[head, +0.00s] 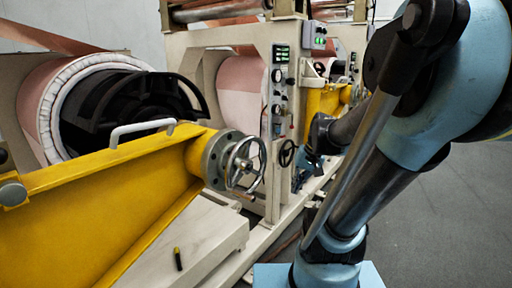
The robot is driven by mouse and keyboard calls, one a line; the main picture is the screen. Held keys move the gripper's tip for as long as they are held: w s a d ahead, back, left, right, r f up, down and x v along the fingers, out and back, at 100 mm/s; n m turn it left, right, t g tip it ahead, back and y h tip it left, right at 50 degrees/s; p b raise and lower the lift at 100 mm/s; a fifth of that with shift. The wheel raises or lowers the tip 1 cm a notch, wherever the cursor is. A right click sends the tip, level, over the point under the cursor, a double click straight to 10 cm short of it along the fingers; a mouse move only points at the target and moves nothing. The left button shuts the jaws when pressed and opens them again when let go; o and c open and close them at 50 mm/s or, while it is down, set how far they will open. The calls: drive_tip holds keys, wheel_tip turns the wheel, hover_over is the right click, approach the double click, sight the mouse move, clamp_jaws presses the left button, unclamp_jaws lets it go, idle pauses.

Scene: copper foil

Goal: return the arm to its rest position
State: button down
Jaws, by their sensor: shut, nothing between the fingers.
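My arm (405,130) fills the right side of the head view, with light blue joints and dark grey links. A dark link reaches from behind the large blue joint toward the machine in the middle. My gripper (299,181) is small and dark at the end of it, pointing down in front of the machine's frame. It looks shut and empty. Its fingertips are hard to make out, and part of the arm is hidden behind the nearer links.
A yellow machine arm (100,205) with a white handle (142,130) and a handwheel (244,163) stands at left. Behind are a copper foil roll (42,105) and a cream frame with a control panel (280,85). Grey floor (450,225) is clear at right.

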drive_tip(key=s+d+f+n+h, duration=0.1)
drive_tip(key=s+d+f+h, duration=0.2)
drive_tip(key=s, duration=0.6)
drive_tip(key=shift+s+d+f, duration=0.2)
drive_tip(key=shift+d+f, duration=0.45)
drive_tip(key=shift+d, duration=0.15)
